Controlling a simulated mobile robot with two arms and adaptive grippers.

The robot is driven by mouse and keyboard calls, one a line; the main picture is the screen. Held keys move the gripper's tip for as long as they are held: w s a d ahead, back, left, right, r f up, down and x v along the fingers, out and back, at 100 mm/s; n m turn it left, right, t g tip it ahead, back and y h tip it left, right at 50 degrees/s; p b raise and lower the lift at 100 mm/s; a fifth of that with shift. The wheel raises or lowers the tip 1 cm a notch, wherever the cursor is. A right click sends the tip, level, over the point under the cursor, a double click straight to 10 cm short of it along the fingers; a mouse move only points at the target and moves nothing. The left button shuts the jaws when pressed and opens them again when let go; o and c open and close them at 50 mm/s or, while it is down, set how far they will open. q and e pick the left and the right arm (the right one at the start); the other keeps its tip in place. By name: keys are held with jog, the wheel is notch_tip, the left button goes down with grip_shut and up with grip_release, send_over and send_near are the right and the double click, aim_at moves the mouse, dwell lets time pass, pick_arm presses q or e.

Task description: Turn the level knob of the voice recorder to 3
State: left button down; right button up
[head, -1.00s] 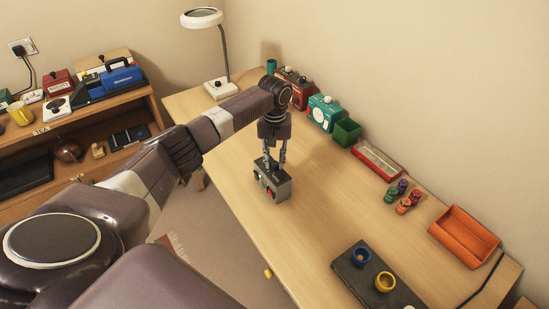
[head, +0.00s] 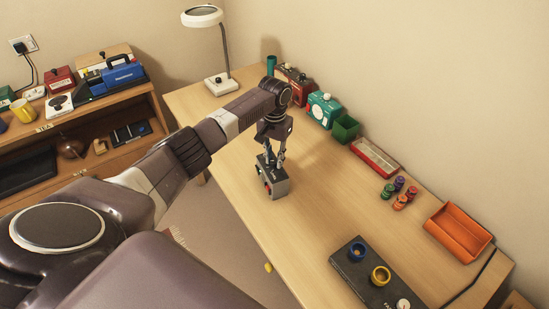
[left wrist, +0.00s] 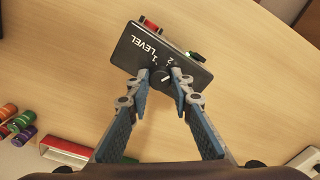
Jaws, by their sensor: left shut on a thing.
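The voice recorder (head: 279,188) is a small grey box with a dark top, standing on the desk near its left edge. In the left wrist view the recorder (left wrist: 140,50) shows the word LEVEL and the numbers 1 and 2; any 3 is hidden or unreadable. Its round black level knob (left wrist: 164,78) has a pale pointer mark whose exact reading I cannot tell. My left gripper (head: 271,160) points down onto the recorder's top. In the wrist view the fingertips (left wrist: 164,74) are shut on the knob, one on each side. My right gripper is not in view.
A red button (left wrist: 150,25) and a green part (left wrist: 195,57) stick out of the recorder's side. On the desk are a lamp (head: 220,85), a teal device (head: 324,110), a green box (head: 345,128), an orange tray (head: 459,232) and a dark panel (head: 350,272). Desk around the recorder is clear.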

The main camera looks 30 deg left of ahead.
aim_at(275, 161)
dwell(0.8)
pick_arm(q)
jog(key=c, duration=1.7)
grip_release()
notch_tip(275, 161, up, 12)
jog(key=shift+r, duration=0.1)
